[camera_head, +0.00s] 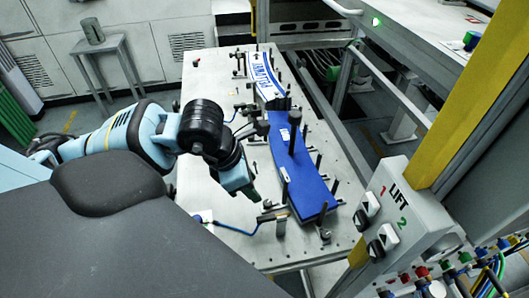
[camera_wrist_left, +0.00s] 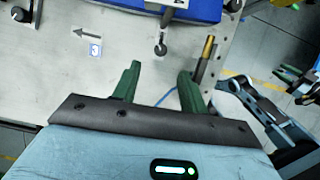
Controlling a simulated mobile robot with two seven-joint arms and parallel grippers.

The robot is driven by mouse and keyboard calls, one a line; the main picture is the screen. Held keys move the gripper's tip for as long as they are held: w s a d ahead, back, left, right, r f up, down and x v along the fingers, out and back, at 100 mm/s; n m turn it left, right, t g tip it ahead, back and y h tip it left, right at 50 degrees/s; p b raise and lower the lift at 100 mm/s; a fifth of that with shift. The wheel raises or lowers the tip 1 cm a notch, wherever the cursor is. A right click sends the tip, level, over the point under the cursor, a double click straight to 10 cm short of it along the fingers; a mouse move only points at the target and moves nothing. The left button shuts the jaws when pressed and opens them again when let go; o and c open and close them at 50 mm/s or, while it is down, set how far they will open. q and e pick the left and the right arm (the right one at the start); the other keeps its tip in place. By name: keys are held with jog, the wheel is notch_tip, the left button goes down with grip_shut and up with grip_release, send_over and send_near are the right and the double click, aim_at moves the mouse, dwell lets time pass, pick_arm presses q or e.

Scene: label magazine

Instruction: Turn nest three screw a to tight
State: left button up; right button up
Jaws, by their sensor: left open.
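In the left wrist view, a small dark screw-like part with a rounded head (camera_wrist_left: 160,46) stands on the pale plate, just beyond my fingertips and roughly in line with the gap between them. I cannot tell for sure that it is screw a of nest three. A small blue-framed mark (camera_wrist_left: 95,47) and a printed arrow (camera_wrist_left: 87,34) lie to its left. My left gripper (camera_wrist_left: 160,72) has two green fingers, open with nothing between them. In the head view my left gripper (camera_head: 253,192) hangs beside the near blue stack (camera_head: 307,192). My right gripper is not in view.
A brass-tipped dark post (camera_wrist_left: 205,55) stands close by my right-hand finger in the wrist view. Several posts and clamps line the long plate (camera_head: 205,80). A blue-and-white printed label (camera_head: 262,77) lies farther back. A LIFT button box (camera_head: 400,205) stands at right.

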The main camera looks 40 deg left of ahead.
aim_at(267, 202)
pick_arm(q)
jog(key=x, duration=0.7)
jog(key=shift+d+f, duration=0.15)
jog(key=shift+w+f, duration=0.15)
jog(key=shift+f, duration=0.05)
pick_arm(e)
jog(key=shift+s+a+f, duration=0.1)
pick_arm(q)
grip_shut()
